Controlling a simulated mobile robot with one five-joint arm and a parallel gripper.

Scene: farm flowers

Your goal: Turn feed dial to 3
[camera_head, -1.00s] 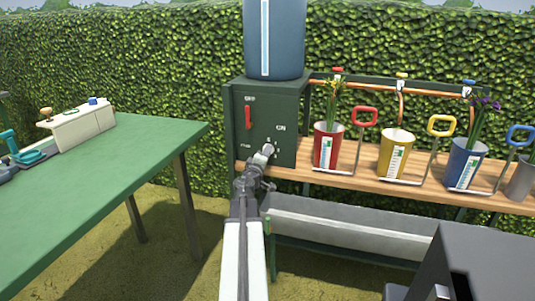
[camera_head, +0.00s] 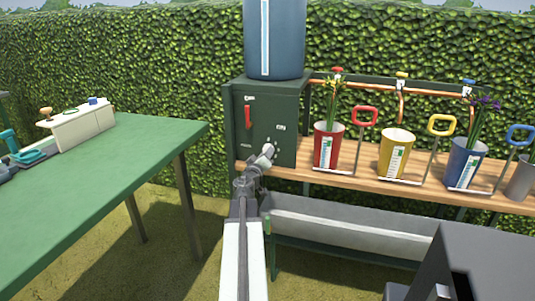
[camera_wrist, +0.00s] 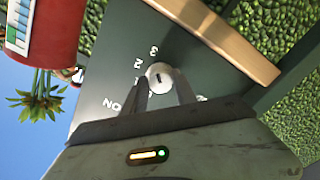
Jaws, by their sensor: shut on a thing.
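The feed dial is a small pale round knob (camera_wrist: 159,72) with a short dark mark, on the front of a dark green box (camera_head: 265,118). The numbers 3 and 2 and the word ON show on the panel in the wrist view; another mark is partly hidden by a finger. My gripper (camera_wrist: 161,84) is shut on the dial, one finger on each side. In the head view my gripper (camera_head: 264,158) reaches the lower front of the box and mostly hides the dial. Which number the dial points to is unclear.
A red lever (camera_head: 248,117) is on the box's upper left, and a blue tank (camera_head: 275,40) stands on top. Red (camera_head: 326,150), yellow (camera_head: 395,157) and blue (camera_head: 464,165) pots stand on the wooden shelf at right. A green table (camera_head: 110,180) is at left. A grey trough (camera_head: 350,230) lies below the shelf.

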